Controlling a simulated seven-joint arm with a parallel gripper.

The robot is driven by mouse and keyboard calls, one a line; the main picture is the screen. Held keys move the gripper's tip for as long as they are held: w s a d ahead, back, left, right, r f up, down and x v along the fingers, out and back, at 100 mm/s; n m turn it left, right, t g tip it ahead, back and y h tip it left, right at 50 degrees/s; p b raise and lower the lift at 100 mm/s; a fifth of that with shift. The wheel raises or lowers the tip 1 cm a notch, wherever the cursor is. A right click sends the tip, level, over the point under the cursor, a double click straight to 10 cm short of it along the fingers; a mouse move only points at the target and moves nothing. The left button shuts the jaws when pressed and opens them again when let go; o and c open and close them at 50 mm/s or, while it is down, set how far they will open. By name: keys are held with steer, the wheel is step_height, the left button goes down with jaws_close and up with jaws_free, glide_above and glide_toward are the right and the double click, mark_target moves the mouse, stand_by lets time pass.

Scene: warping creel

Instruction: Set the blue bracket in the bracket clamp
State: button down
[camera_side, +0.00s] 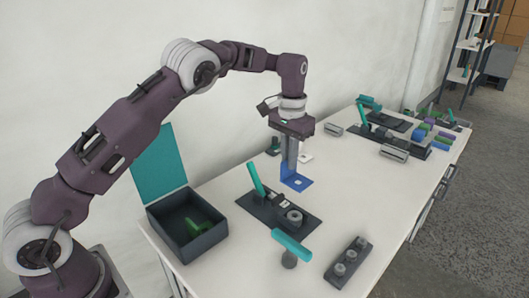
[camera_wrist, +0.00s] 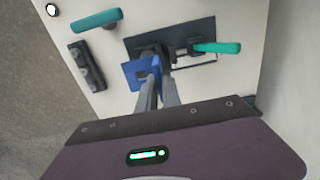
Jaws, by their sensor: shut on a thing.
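The blue bracket (camera_side: 298,183) is an L-shaped piece with a flat foot, held low between the fingers of my gripper (camera_side: 290,163). In the wrist view the blue bracket (camera_wrist: 133,76) sits at the tips of my gripper (camera_wrist: 158,78), which hide part of it. A dark clamp plate (camera_side: 262,211) with a raised teal lever and a round grey part lies on the table, just in front of the bracket in the side view. In the wrist view the bracket overlaps one end of the clamp plate (camera_wrist: 203,28). I cannot tell the height of the gap between them.
A teal-handled post (camera_side: 291,245) and a dark block with grey knobs (camera_side: 348,262) stand near the front. An open dark box (camera_side: 185,243) with a green part is at left. More lever fixtures (camera_side: 374,134) and coloured blocks (camera_side: 432,136) lie farther back.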

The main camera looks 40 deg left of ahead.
mark_target(287, 176)
step_height(287, 176, down, 10)
steer(key=shift+r, duration=0.15)
stand_by(0.4)
steer(key=shift+f, duration=0.2)
steer(key=shift+a+f, duration=0.1)
steer(key=shift+f, duration=0.1)
steer(key=shift+f, duration=0.65)
stand_by(0.9)
steer(key=c, duration=1.2)
jaws_free()
steer(key=shift+r, duration=0.1)
step_height(287, 176, up, 7)
steer(key=shift+f, duration=0.1)
